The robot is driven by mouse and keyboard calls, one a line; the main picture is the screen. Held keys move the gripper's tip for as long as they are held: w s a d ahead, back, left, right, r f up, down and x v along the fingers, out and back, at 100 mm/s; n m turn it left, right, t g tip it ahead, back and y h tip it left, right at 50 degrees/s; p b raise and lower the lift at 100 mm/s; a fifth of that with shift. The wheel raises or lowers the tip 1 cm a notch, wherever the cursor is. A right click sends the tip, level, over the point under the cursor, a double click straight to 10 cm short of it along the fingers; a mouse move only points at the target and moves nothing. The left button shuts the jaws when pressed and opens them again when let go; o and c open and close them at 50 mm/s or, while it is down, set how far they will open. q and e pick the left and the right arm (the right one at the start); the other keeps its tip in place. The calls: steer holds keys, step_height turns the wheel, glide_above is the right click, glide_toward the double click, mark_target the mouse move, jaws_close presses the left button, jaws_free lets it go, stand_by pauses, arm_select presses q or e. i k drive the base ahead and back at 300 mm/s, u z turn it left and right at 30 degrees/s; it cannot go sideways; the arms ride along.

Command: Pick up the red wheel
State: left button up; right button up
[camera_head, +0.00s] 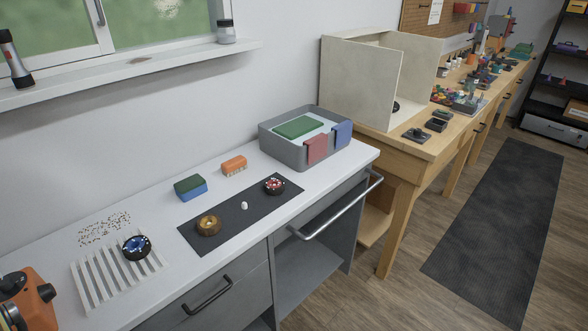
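The red wheel (274,185), a small black-rimmed wheel with a red and white centre, lies flat near the far right end of a dark mat (226,225) on the white counter. A gold-brown wheel (208,225) lies near the mat's other end. A blue-centred wheel (136,247) lies on a white slatted rack (96,284) to the left. Neither of my grippers is in view, and nothing touches the red wheel.
A small white rounded thing (244,205) lies between the two mat wheels. A grey bin (283,150) with cloths stands behind. A blue-green sponge (190,188) and an orange brush (234,166) lie behind the mat. An orange-black object (30,302) fills the lower left corner.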

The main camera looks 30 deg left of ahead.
mark_target(279, 187)
steer(key=u, duration=0.8)
steer(key=i, duration=1.05)
steer(key=u, duration=0.95)
